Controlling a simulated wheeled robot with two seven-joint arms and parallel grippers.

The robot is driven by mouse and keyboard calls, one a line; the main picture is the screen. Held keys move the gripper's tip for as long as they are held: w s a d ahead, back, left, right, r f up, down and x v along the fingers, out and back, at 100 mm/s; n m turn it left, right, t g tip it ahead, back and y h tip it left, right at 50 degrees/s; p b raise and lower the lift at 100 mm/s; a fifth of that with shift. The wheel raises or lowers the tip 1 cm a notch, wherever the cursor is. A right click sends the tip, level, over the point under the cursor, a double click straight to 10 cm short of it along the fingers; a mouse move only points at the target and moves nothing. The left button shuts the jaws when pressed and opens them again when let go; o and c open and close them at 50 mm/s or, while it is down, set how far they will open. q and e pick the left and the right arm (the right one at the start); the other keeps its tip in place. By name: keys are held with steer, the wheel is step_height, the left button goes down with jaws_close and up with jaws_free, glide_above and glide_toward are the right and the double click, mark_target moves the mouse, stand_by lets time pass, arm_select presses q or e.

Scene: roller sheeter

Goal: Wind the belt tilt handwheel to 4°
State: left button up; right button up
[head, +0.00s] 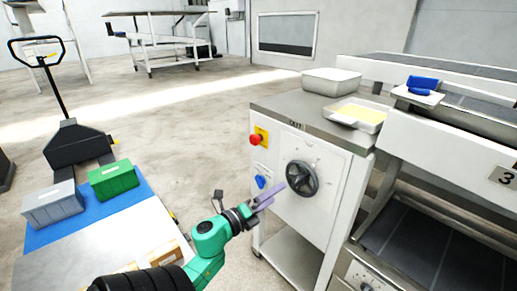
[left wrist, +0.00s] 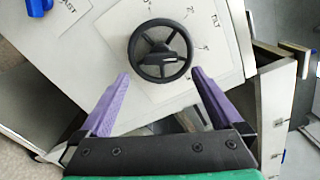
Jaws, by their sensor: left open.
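The belt tilt handwheel (head: 302,178) is a dark spoked wheel on the white front panel of the machine cabinet. It also shows in the left wrist view (left wrist: 160,51), with a scale plate (left wrist: 204,40) behind it marked with ticks and lettering; the figures are too small to read. My left gripper (head: 268,200) has purple fingers and is just left of the wheel in the head view. In the left wrist view the fingers (left wrist: 160,78) are spread, with the wheel ahead of and between their tips. I see no contact with the wheel. My right gripper is not in view.
A red button (head: 255,140) on a yellow plate and a blue knob (head: 261,182) sit left of the wheel. Green (head: 113,180) and grey (head: 53,205) crates stand at left.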

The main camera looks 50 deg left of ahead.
arm_select(q)
steer(key=s, duration=0.6)
steer(key=shift+s, duration=0.2)
steer(key=shift+d, duration=0.1)
